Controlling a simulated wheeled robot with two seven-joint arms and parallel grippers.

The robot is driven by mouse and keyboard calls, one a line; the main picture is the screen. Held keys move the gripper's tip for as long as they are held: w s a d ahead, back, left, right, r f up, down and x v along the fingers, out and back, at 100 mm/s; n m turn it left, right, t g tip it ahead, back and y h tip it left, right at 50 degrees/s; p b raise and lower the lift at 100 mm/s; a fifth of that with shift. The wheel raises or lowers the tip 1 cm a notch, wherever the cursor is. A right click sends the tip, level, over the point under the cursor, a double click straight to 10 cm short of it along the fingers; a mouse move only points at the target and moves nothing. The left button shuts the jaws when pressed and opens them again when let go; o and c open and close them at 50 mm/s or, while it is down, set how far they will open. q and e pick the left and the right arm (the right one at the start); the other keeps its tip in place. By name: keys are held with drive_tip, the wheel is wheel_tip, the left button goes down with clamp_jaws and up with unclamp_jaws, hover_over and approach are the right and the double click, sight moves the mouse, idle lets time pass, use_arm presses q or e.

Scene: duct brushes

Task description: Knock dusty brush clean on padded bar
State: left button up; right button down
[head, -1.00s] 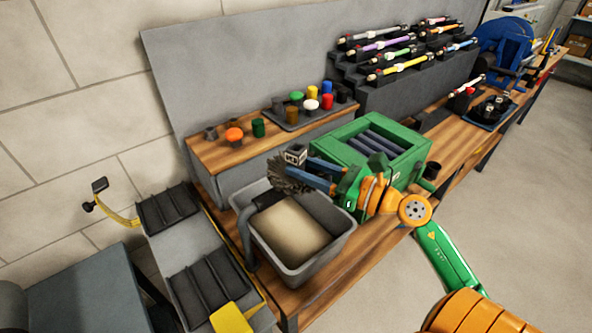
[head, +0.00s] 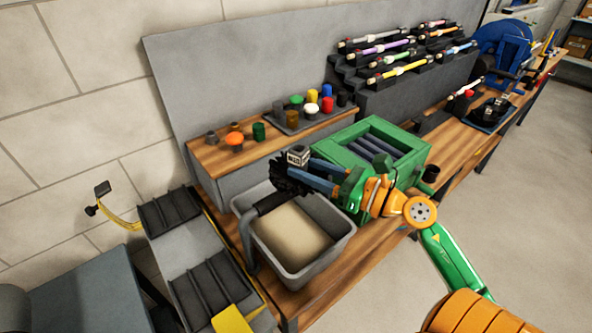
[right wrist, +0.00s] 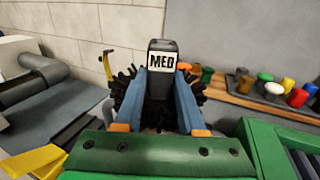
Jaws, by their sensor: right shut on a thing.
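A round brush (head: 288,178) with black bristles is in my right gripper (head: 309,172), whose blue fingers are shut on its dark handle block. The block has a white label reading MED; the brush also shows in the right wrist view (right wrist: 125,88), with bristles on both sides of the fingers. The dark padded bar (head: 270,202) runs over the upper left part of a grey bin (head: 343,243). The brush is close by the bar's upper end; I cannot tell whether they touch. My left gripper is not in view.
Pale tan material (head: 293,238) covers the bin's floor. A green slotted box (head: 411,170) stands right of the bin. Coloured caps (head: 312,96) sit on the raised shelf behind. Ridged black trays (head: 207,285) lie at the left. Several coloured rods (head: 405,70) rest on a stepped rack.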

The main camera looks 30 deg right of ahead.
drive_tip(key=s+r+p, duration=0.2)
drive_tip(key=s+r, duration=0.3)
drive_tip(key=s, duration=0.4)
drive_tip(key=shift+s+d+r+p, duration=0.2)
drive_tip(key=shift+d+r+p, duration=0.05)
drive_tip(key=shift+r+p, duration=0.1)
